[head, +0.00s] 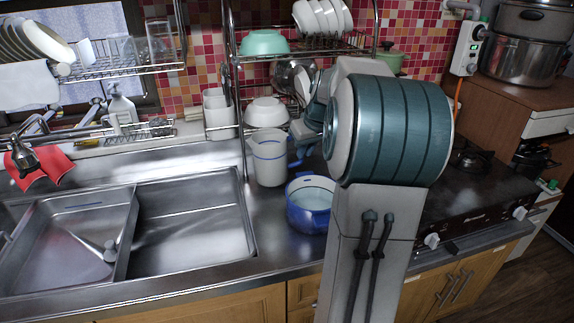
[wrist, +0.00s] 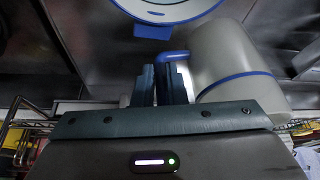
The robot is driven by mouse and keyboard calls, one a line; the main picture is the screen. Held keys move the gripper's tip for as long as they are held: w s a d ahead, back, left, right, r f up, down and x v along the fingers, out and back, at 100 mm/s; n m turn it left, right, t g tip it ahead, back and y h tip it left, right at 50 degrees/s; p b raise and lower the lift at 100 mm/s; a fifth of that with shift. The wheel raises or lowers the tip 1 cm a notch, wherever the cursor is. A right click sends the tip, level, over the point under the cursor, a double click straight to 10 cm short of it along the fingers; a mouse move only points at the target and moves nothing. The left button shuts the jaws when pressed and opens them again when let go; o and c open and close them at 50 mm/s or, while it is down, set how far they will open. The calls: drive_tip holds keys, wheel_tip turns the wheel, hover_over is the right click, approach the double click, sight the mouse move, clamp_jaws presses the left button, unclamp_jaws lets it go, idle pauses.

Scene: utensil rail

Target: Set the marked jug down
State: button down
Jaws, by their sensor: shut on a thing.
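The jug (head: 269,160) is white with blue trim and stands upright over the steel counter, behind the blue pot. I cannot tell whether its base touches the counter. In the wrist view the jug (wrist: 232,62) is at the right, with its blue handle between the fingers. My gripper (wrist: 172,82) is shut on that handle. In the head view my own arm hides most of the gripper.
A blue pot (head: 308,212) stands on the counter just in front of the jug. A wire rack with a white bowl (head: 266,112) and a mint bowl (head: 264,43) rises behind it. The sink (head: 190,230) is left, the stove (head: 475,185) right.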

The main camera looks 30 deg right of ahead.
drive_tip(key=shift+w+a+r+x, duration=0.1)
drive_tip(key=shift+w+x, duration=0.2)
drive_tip(key=shift+x, duration=1.1)
drive_tip(key=shift+w+a+r+x, duration=0.15)
drive_tip(key=shift+w+x, duration=0.1)
drive_tip(key=shift+x, duration=1.2)
drive_tip(key=shift+w+a+r+x, duration=0.1)
drive_tip(key=shift+w+x, duration=0.2)
drive_tip(key=shift+x, duration=1.1)
drive_tip(key=c, duration=1.5)
unclamp_jaws()
drive_tip(key=shift+o, duration=0.2)
